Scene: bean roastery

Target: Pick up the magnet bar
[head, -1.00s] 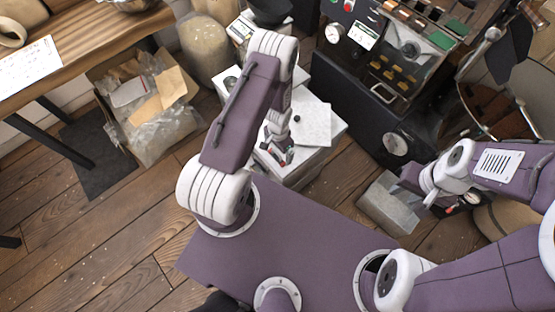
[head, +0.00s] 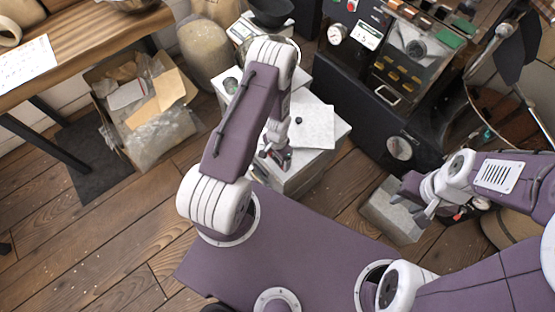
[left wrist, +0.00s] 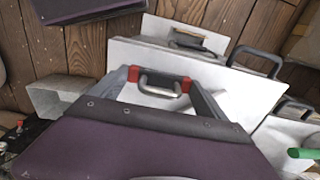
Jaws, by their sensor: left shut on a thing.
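My left gripper (head: 275,158) is low at the near edge of a white stand with a grey-white top (head: 306,128). In the left wrist view, its red-padded fingertips (left wrist: 159,80) are at the two ends of a silver U-shaped handle, which I take to be the magnet bar's (left wrist: 160,92). The gripper is shut on it. My purple wrist hides what lies below the handle. Other dark handles (left wrist: 257,58) stand on white panels beside it. My right gripper (head: 424,202) hangs empty above a grey box, its fingers apart.
The black roaster (head: 385,95) stands behind and right of the stand. A grey open box (head: 393,212) is on the floor at right. A carton of wrappings (head: 140,105) and a sack (head: 203,50) stand at left. A green-ended thing (left wrist: 300,153) shows at the wrist view's right edge.

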